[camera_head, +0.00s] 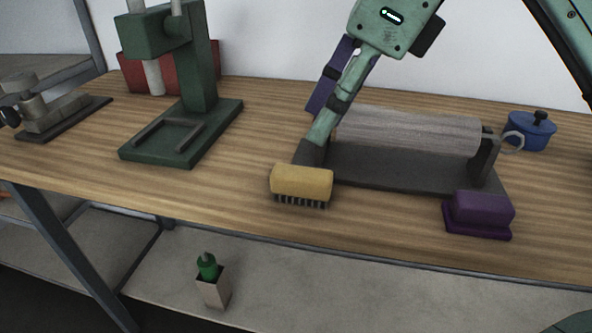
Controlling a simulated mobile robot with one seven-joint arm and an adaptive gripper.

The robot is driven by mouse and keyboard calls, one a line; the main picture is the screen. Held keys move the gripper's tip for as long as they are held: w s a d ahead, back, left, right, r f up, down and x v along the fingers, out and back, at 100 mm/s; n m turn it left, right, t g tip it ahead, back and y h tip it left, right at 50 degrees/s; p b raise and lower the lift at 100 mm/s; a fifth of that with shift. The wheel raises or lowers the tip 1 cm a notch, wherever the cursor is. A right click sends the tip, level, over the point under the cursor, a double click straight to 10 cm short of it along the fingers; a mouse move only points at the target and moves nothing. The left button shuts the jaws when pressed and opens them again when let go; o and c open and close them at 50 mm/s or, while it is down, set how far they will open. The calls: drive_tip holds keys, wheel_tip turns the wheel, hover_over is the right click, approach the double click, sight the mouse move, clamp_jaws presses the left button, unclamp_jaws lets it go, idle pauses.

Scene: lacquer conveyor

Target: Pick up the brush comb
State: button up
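The brush comb (302,181) has a yellow block body with a row of dark bristles pointing down. It is at the front middle of the wooden bench. My gripper (311,152) reaches down from the upper right, and its dark fingertip meets the brush's upper back edge in the picture. The brush hides the end of the fingertip. I cannot tell whether the fingers are closed on the brush, or whether its bristles rest on the bench.
A grey roller (410,131) on a dark base stands just behind and right of the brush. A purple block (482,208) sits at the front right, a blue pot (529,132) behind it. A green press (185,90) stands left. Bare bench (225,180) lies left of the brush.

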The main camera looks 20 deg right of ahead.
sight(303, 172)
drive_tip(key=shift+s+d+f, duration=0.1)
drive_tip(key=shift+d+f, duration=0.2)
drive_tip(key=shift+d, duration=0.15)
drive_tip(key=x, duration=0.4)
drive_tip(key=shift+s+f+b, duration=0.1)
drive_tip(key=shift+f+b, duration=0.15)
drive_tip(key=shift+b, duration=0.05)
drive_tip(key=x, duration=0.5)
drive_tip(key=shift+w+f, duration=0.25)
drive_tip(key=shift+f, duration=0.15)
clamp_jaws()
